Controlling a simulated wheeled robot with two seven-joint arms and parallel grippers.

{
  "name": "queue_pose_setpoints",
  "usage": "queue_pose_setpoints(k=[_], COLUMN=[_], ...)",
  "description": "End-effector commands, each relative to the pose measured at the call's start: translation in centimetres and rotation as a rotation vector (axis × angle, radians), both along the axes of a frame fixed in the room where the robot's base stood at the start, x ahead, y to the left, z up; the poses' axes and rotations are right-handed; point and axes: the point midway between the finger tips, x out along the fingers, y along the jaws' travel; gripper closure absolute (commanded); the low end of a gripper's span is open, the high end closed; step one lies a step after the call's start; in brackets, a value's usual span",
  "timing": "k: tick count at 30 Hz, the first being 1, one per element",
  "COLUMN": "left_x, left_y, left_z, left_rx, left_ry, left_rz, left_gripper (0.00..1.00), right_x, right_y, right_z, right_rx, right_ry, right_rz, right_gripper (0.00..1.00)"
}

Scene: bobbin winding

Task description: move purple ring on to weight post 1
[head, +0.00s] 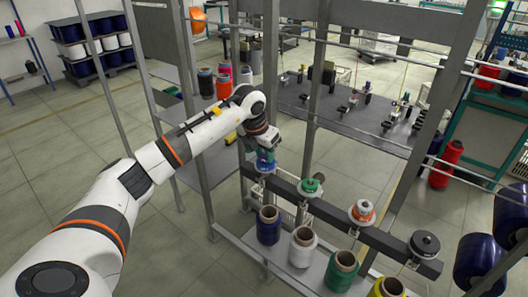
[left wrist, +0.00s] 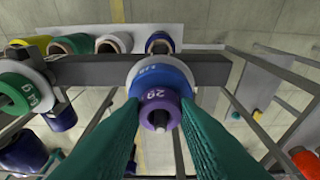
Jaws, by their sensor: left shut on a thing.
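The purple ring (left wrist: 158,97) is between the green fingers of my left gripper (left wrist: 155,122) in the left wrist view. The fingers are shut on its sides. A larger blue ring (left wrist: 162,72) sits behind it on a pale disc, at a post on the dark rail (left wrist: 90,70). The purple ring is lined up with the blue one; I cannot tell whether it is around the post or just above it. In the head view my left gripper (head: 265,158) is at the left-end post of the rail and hides the purple ring. My right gripper is not in view.
Along the rail stand posts with a green ring (head: 311,185), an orange-and-white ring (head: 362,210) and a dark ring (head: 424,241). Thread spools, including a blue one (head: 268,225) and a white one (head: 302,247), stand below. Upright grey frame bars (head: 317,100) are close to my left arm.

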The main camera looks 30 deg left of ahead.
Motion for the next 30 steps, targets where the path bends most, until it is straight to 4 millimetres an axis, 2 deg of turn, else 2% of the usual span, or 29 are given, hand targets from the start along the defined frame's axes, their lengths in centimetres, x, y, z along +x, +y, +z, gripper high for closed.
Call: queue_pose_setpoints(k=[7,8,12,23,26,30], left_x=[0.0,0.0,0.0,-0.1,-0.5,-1.4], left_y=[0.0,0.0,0.0,0.0,0.1,0.2], left_z=[0.0,0.0,0.0,0.6,1.9,4.7], left_rx=[0.0,0.0,0.0,0.001,0.001,0.001], left_ry=[0.0,0.0,0.0,-0.002,-0.004,-0.006], left_rz=[0.0,0.0,0.0,-0.001,-0.001,-0.001], left_gripper=[1.0,0.68,0.47,0.47,0.47,0.47], right_x=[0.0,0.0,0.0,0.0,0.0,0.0], right_y=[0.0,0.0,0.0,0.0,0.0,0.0], right_z=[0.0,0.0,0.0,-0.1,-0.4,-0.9], right_rx=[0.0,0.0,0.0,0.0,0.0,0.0], right_ry=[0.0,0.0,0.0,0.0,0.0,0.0], right_rz=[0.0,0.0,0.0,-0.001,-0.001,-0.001], right_gripper=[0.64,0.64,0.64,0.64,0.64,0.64])
